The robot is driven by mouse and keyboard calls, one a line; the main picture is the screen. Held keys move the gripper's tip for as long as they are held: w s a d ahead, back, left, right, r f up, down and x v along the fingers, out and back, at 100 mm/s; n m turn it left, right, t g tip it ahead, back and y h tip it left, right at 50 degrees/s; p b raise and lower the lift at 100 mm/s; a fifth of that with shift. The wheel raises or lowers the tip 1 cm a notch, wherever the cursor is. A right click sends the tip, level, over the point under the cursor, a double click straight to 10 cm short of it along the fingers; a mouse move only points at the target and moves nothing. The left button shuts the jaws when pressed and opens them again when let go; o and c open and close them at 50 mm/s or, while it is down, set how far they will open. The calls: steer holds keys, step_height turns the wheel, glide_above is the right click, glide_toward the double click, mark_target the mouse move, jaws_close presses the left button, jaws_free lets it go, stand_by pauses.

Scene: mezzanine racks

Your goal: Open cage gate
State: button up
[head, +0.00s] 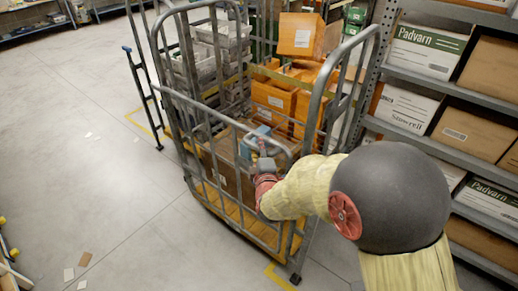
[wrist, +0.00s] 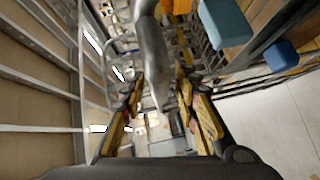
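The roll cage (head: 322,95) is a grey tubular frame on an orange-yellow base, in the middle of the head view. Its low barred gate (head: 205,113) stands across the front, below a rounded top rail. My gripper (head: 266,163) is at the right part of that rail, its fingers small and partly hidden by my wrist. In the wrist view, the two black-and-yellow fingers of my gripper (wrist: 160,108) are spread apart. A grey tube (wrist: 152,62) reaches between them, with gaps showing at its sides. I cannot tell whether either finger touches it.
Orange boxes (head: 275,98) and grey crates (head: 222,40) fill the cage. A shelf rack with cartons (head: 425,50) stands close on the right. A blue-tipped metal frame (head: 127,48) stands at the left. Floor in front and left is mostly clear, with paper scraps (head: 85,259).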

steer(key=c, duration=0.6)
jaws_close()
